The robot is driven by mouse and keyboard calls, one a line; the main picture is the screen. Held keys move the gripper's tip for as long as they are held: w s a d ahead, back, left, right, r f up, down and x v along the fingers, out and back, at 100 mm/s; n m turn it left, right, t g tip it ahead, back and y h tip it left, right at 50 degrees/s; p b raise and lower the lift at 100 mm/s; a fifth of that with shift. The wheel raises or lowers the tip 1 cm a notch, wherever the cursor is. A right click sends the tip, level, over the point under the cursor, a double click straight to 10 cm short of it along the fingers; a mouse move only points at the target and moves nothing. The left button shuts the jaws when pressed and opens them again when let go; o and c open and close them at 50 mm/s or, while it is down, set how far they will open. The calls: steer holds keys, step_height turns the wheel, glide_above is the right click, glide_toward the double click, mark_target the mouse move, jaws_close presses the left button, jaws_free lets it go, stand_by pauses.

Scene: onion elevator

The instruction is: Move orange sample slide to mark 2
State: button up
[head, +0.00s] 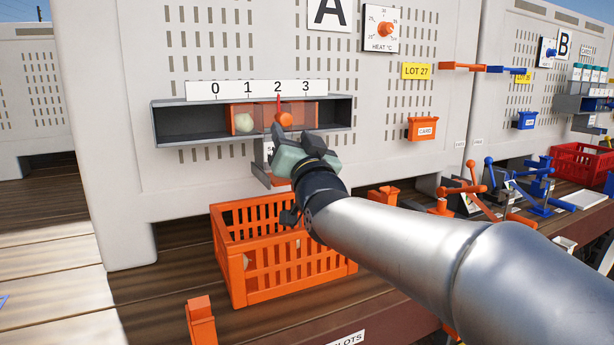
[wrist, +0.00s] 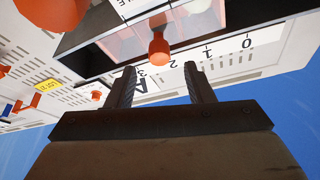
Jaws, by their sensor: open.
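The orange sample slide (head: 243,119) is a translucent panel in a long grey channel (head: 184,124) under a white scale (head: 255,89) marked 0, 1, 2, 3. A pale onion-like piece (head: 244,123) shows at its left part. Its round orange knob (head: 285,119) sticks out just right of below mark 2; a thin red pointer (head: 278,101) stands near 2. The wrist view, roughly upside down, shows the knob (wrist: 159,45) just beyond my fingertips. My gripper (wrist: 160,72) is open, with the knob apart from both fingers. In the head view my gripper (head: 284,141) is just below the knob.
A grey chute (head: 262,176) is partly hidden behind my gripper. An orange crate (head: 240,262) stands below on the wooden deck. An orange card box (head: 422,129) and orange handle (head: 462,66) are on the wall to the right. Levers (head: 475,190) stand farther right.

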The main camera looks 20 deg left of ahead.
steer(key=b+v, duration=0.2)
steer(key=v, duration=0.8)
steer(key=shift+w+f, duration=0.1)
steer(key=shift+w, duration=0.05)
steer(key=s+d+f+m+g+h+p, duration=0.15)
steer(key=d+f+g+h, duration=0.3)
steer(key=d+f, duration=0.5)
steer(key=d+f+g+h+p, duration=0.2)
steer(key=d+f+g+h, duration=0.4)
steer(key=f, duration=0.6)
steer(key=s+d+f+g+p, duration=0.1)
steer(key=s+d+f+g, duration=0.3)
steer(key=s, duration=0.6)
steer(key=s+d+f+g+h+p, duration=0.1)
steer(key=s+d+f+g, duration=0.3)
steer(key=s+d+f, duration=0.4)
steer(key=shift+s+d+m+p, duration=0.3)
steer(key=shift+s+m+p, duration=0.2)
steer(key=shift+s, duration=0.5)
